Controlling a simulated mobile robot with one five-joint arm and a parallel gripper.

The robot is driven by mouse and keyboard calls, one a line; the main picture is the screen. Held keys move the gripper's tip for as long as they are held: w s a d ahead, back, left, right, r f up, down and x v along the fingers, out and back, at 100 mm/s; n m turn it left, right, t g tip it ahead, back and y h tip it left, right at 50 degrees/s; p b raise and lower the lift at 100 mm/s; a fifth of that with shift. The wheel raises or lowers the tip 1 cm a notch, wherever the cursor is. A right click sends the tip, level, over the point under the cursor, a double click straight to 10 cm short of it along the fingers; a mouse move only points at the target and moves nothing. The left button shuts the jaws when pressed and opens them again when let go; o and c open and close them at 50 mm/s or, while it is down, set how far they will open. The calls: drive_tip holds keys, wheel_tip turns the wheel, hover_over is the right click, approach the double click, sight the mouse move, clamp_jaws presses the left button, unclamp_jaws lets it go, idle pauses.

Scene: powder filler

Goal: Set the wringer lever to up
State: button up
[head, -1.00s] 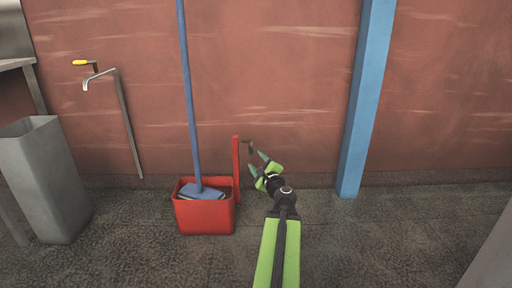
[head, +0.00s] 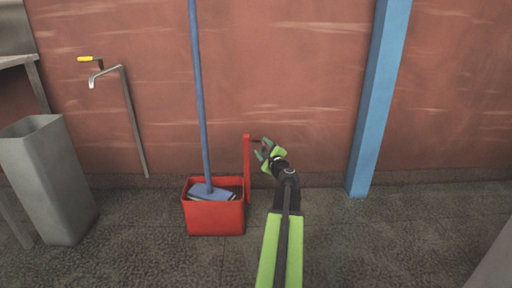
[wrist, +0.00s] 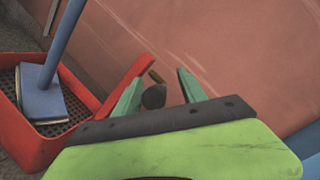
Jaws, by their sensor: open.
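A red mop bucket (head: 213,217) stands on the floor, with a blue mop (head: 203,100) in it. A red upright post (head: 248,168) rises at its right side; it also shows in the wrist view (wrist: 112,104). The wringer lever (head: 256,141) is a small dark handle sticking out to the right near the post's top. In the wrist view, the lever's dark rounded end (wrist: 153,97) lies between my fingers as seen from the camera. My gripper (head: 261,149) is open, just right of the post; I cannot tell whether it touches the lever.
A grey bin (head: 45,175) stands at the left, beside a table edge (head: 15,64). A bent pipe with a yellow handle (head: 87,59) is on the red wall. A blue pillar (head: 380,100) stands right of my arm. Floor is clear between bucket and pillar.

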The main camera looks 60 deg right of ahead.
drive_tip(key=shift+w+a, duration=0.1)
drive_tip(key=shift+c, duration=0.3)
drive_tip(key=shift+w+a, duration=0.1)
drive_tip(key=shift+w, duration=0.05)
drive_tip(key=c, duration=1)
clamp_jaws()
drive_tip(key=shift+w+a, duration=0.2)
